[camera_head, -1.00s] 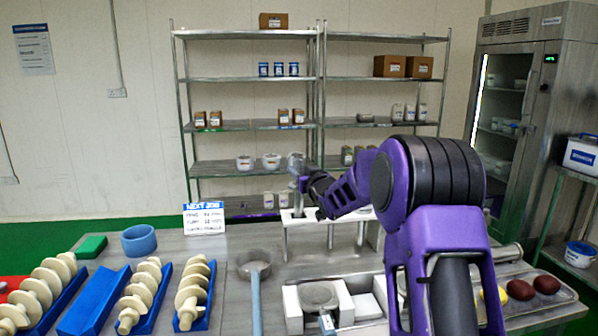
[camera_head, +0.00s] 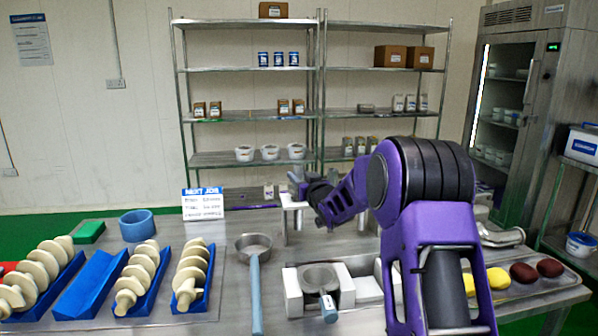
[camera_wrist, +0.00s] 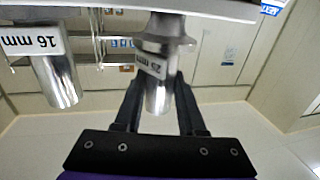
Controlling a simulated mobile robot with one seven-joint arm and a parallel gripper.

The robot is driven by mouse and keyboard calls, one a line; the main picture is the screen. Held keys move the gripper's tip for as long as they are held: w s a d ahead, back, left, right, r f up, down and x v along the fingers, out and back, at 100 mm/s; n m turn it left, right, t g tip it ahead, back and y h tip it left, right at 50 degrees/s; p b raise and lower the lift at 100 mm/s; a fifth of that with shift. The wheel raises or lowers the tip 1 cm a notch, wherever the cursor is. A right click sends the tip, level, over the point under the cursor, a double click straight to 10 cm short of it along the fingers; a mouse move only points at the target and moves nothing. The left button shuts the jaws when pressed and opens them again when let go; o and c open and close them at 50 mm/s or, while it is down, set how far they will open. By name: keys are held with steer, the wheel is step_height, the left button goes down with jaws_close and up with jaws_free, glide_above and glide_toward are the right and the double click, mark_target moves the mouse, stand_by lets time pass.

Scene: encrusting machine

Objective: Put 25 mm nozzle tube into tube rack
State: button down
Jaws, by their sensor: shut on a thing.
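My gripper (camera_wrist: 158,100) is shut on the 25 mm nozzle tube (camera_wrist: 158,92), a shiny metal tube with a flange and a white label. The wrist view is upside down. The tube is upright, its flanged end down at the white tube rack (camera_wrist: 95,6). I cannot tell whether it is seated in a hole. A 16 mm tube (camera_wrist: 58,75) stands on the rack beside it.
A "next job" sign (camera_head: 203,204) and blue ring (camera_head: 137,225) stand left of the rack. Cream augers in blue trays (camera_head: 90,285) fill the front left. Shelving (camera_head: 250,120) stands behind.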

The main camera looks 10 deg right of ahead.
steer(key=shift+f, duration=0.8)
steer(key=shift+c, duration=2.1)
jaws_free()
steer(key=shift+o, duration=0.2)
steer(key=shift+f, duration=0.1)
steer(key=shift+o, duration=0.9)
steer(key=v, duration=0.7)
steer(key=shift+s, duration=0.3)
